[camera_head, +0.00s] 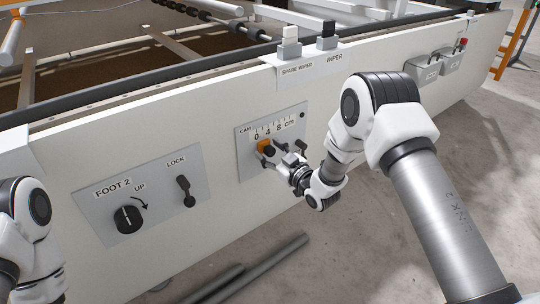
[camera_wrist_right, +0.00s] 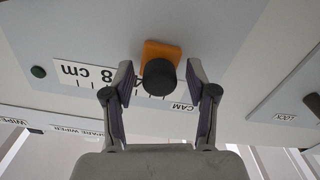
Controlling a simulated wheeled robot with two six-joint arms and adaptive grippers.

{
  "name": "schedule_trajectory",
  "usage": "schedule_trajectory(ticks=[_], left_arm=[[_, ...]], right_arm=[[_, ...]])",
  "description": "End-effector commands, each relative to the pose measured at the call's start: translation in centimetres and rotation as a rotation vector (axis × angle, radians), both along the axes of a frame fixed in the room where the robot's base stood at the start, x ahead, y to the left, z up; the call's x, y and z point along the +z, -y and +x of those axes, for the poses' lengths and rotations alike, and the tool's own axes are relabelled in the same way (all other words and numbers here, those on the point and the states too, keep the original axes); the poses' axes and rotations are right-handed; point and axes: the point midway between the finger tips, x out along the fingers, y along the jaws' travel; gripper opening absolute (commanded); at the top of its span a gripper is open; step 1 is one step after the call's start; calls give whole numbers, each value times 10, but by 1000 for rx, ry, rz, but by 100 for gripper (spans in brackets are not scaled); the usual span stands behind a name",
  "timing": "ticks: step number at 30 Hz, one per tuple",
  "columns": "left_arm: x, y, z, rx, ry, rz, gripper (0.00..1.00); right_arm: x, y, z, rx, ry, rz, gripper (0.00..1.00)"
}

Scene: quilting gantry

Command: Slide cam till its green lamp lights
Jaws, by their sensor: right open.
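The cam slider (camera_head: 265,146) is an orange block with a black knob, on a grey panel (camera_head: 246,168) with a 0-4-8 cm scale. It stands near the 0 end. The knob (camera_wrist_right: 159,77) also shows in the right wrist view, which sees the panel upside down. My right gripper (camera_head: 283,157) is open, its fingers on either side of the knob, with gaps visible on both sides. The lamp (camera_wrist_right: 38,72) at the panel's far end is dark green and looks unlit; it is a small dark dot (camera_head: 302,115) in the head view. My left gripper is out of view.
Left of the cam panel is a FOOT 2 panel with a black dial (camera_head: 128,218) and a LOCK lever (camera_head: 186,190). Above are a white spare wiper switch (camera_head: 290,43) and a black wiper switch (camera_head: 327,37). Grey boxes (camera_head: 426,70) sit farther right.

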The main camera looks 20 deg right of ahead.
Motion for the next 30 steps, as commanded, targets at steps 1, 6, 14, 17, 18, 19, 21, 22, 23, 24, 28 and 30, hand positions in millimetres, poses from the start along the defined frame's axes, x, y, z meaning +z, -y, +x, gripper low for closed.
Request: schedule_trajectory(ticks=[1, 6, 14, 17, 18, 19, 21, 22, 23, 24, 28, 30], left_arm=[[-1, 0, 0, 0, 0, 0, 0], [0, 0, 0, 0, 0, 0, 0], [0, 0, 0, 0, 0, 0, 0], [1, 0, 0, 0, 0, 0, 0], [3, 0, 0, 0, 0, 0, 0], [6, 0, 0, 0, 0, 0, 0], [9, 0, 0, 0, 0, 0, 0], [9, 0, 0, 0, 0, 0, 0], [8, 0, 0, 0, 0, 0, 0], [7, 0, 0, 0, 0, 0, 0], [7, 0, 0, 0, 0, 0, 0], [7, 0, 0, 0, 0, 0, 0]], right_arm=[[0, -1, 2, 0, 1, 0, 57], [1, -1, 2, -1, -1, 0, 57], [1, -1, 2, -1, 0, 0, 0], [1, 0, 2, -1, 1, -1, 0], [3, 3, 3, -2, 1, 1, 0], [4, 6, 4, -3, 2, 1, 0], [3, 11, 6, -3, 1, 0, 0], [3, 12, 7, -2, 2, 0, 0], [2, 11, 7, -1, 1, -1, 0], [1, 11, 7, 0, 2, 0, 0], [2, 11, 7, 0, 2, 0, 0], [2, 10, 7, 0, 4, -1, 56]])
